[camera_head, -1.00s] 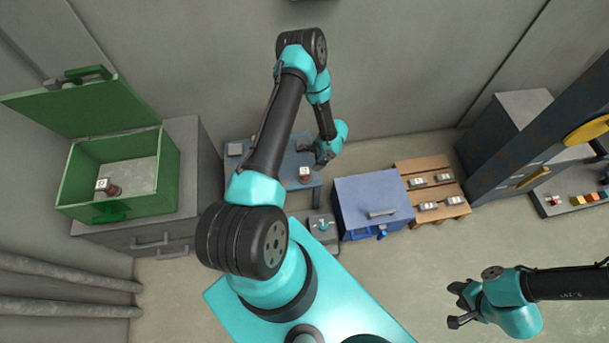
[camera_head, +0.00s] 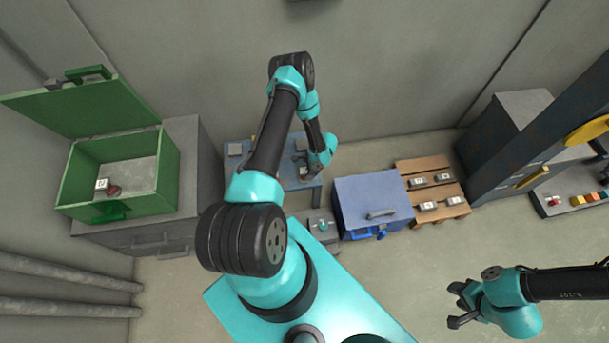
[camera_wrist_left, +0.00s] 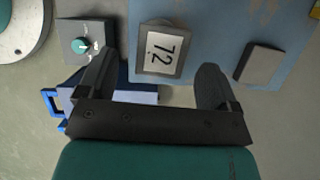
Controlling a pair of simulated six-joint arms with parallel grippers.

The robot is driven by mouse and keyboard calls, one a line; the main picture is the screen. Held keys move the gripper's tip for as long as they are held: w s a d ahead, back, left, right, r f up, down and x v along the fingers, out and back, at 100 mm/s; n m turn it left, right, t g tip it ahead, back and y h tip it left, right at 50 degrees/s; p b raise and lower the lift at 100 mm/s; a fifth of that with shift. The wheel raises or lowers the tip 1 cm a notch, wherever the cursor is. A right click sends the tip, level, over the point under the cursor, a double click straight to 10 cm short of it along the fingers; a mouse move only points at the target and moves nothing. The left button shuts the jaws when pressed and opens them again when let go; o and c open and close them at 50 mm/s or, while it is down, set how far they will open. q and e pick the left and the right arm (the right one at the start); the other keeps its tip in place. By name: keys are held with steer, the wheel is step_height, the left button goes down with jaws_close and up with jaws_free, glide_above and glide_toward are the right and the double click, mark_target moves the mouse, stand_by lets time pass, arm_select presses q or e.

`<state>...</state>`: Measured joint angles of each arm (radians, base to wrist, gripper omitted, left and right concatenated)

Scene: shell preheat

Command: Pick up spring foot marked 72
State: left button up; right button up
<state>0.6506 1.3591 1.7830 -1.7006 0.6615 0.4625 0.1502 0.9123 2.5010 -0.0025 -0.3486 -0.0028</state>
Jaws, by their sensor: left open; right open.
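The spring foot marked 72 (camera_wrist_left: 162,52) stands on the blue table, its white label facing up in the left wrist view. My left gripper (camera_wrist_left: 157,70) is open, with one finger on each side of the foot's near end and gaps between. In the head view this gripper (camera_head: 305,167) is over the blue table and largely hides the foot. My right gripper (camera_head: 457,305) is open and empty at the lower right, far from the foot.
A green open box (camera_head: 75,185) at left holds another labelled foot (camera_head: 110,189). A blue cabinet (camera_head: 372,200) stands right of the blue table (camera_head: 240,180). A pallet (camera_head: 405,167) carries several labelled blocks. A grey block (camera_wrist_left: 259,64) lies right of the foot.

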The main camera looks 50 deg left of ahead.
mark_target(305, 170)
arm_select(q)
steer(key=x, duration=0.4)
steer(key=shift+a, duration=0.1)
steer(key=shift+c, duration=0.2)
steer(key=c, duration=1.2)
steer(key=shift+o, duration=0.2)
steer(key=shift+r, duration=0.4)
step_height(305, 170, up, 3)
steer(key=shift+f, duration=0.1)
steer(key=s+d+r, duration=0.1)
steer(key=s+d, duration=0.9)
steer(key=d, duration=0.2)
steer(key=shift+s, duration=0.3)
